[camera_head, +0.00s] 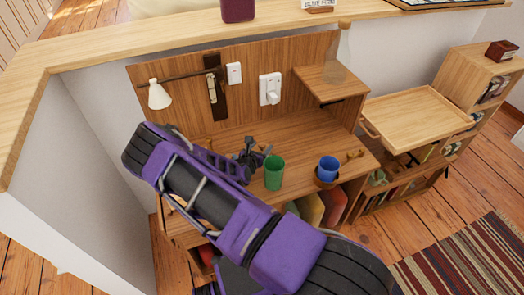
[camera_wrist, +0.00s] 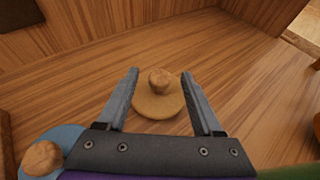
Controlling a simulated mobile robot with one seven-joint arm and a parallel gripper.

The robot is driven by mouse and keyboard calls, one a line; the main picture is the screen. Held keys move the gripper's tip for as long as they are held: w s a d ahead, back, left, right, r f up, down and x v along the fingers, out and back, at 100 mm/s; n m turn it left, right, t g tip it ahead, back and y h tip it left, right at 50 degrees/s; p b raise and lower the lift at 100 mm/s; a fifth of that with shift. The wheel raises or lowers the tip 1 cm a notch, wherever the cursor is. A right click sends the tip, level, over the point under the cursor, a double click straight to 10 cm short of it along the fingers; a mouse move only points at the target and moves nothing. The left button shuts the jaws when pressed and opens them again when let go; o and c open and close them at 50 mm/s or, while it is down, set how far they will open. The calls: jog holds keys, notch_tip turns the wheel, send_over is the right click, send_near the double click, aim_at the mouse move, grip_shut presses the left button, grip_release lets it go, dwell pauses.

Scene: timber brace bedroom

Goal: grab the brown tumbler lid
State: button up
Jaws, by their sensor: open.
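The brown tumbler lid (camera_wrist: 159,107), a flat tan disc with a round knob (camera_wrist: 159,80), lies on the wooden desk top in the wrist view. My gripper (camera_wrist: 160,74) is open, with one finger on each side of the lid and its knob. A gap shows between the knob and each finger. The jaws are not closed on anything. In the head view my gripper (camera_head: 250,160) is small and dark over the desk, and I cannot make out the lid there.
A green cup (camera_head: 273,174) stands right of my gripper on the desk (camera_head: 290,132). A blue cup (camera_head: 328,169) stands further right. A blue piece with a tan knob (camera_wrist: 42,158) is at the wrist view's lower left. Desk beyond the lid is clear.

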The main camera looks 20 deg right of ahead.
grip_shut()
jog(key=shift+r, duration=0.1)
dwell(0.3)
